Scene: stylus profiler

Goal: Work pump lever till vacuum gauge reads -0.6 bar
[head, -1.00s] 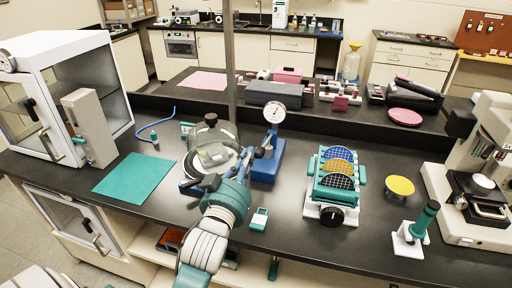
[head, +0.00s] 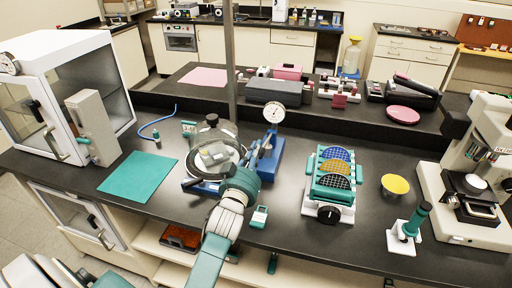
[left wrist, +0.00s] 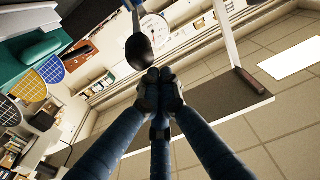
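The vacuum pump's blue body (head: 269,165) stands mid-bench with a round white gauge (head: 274,112) on top. Its needle is too small to read. The gauge also shows in the left wrist view (left wrist: 155,28). The pump lever's black knob (left wrist: 140,50) is just beyond my left fingertips, on a blue rod. My left gripper (left wrist: 160,80) has its dark fingers drawn together at the tips; I see nothing between them. In the head view its wrist covers part of the pump's near left side. Whether the fingertips touch the knob I cannot tell. My right gripper is not in view.
A glass bell jar (head: 212,138) stands left of the pump. A teal mat (head: 138,177) and blue hose (head: 150,126) lie further left. A teal wafer rack (head: 332,185) stands to the right. A grey post (head: 229,60) rises behind.

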